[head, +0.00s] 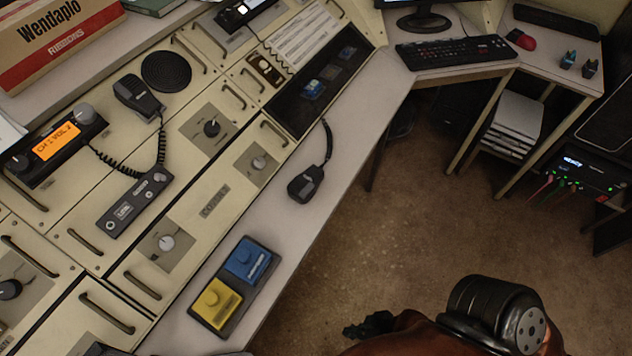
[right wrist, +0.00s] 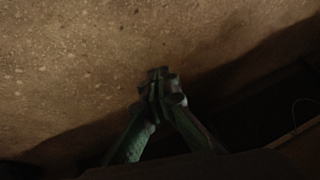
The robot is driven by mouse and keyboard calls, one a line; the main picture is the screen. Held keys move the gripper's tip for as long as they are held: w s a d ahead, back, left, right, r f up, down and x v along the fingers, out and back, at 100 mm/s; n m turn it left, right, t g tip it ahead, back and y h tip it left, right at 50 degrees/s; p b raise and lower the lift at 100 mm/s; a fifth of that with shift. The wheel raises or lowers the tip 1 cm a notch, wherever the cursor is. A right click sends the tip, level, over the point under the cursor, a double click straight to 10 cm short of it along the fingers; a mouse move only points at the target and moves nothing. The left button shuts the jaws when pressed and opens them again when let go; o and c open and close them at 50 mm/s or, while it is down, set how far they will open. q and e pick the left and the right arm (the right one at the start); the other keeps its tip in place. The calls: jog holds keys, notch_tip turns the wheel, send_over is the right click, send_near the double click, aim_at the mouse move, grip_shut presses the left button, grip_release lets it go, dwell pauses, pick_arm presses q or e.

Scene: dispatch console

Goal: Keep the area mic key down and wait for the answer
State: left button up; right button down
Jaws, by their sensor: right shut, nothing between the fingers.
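A dark two-key block (head: 222,318) lies on the light desk edge at the lower middle of the head view. It carries a blue key (head: 248,261) and a yellow key (head: 216,304); their labels are too small to read, so I cannot tell which one is the area mic key. No gripper touches either key. My right gripper (head: 362,328) is to the right of the block, over the floor beyond the desk edge. In the right wrist view its fingers (right wrist: 158,88) are together and empty, above brown floor. My left gripper does not show.
A black hand mic (head: 306,184) lies on the desk edge above the key block. Another mic (head: 138,96) with a coiled cord rests on the console near a radio with an orange display (head: 57,144). Open floor (head: 400,225) lies right of the desk.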

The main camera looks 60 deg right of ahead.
aim_at(307, 190)
pick_arm(q)
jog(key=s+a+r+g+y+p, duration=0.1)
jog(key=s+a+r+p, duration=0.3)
jog(key=p, duration=1.3)
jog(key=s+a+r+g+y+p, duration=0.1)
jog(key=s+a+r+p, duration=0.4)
jog(key=p, duration=1.2)
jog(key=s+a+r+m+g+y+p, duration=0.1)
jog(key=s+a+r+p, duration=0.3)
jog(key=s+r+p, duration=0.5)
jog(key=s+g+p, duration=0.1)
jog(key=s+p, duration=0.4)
jog(key=p, duration=0.4)
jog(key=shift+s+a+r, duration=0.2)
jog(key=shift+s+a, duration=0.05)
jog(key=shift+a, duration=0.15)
pick_arm(e)
jog(key=w+d+r+t+h, duration=0.1)
jog(key=w+d+r, duration=0.3)
jog(key=r, duration=1.7)
jog(key=w+d+r+t, duration=0.1)
jog(key=w+d+r, duration=0.3)
jog(key=r, duration=1.7)
jog(key=w+d+r+t+h, duration=0.1)
jog(key=w+d+r, duration=0.3)
jog(key=r, duration=1.7)
jog(key=w, duration=0.3)
jog(key=shift+d+h, duration=0.15)
jog(key=shift+h, duration=0.15)
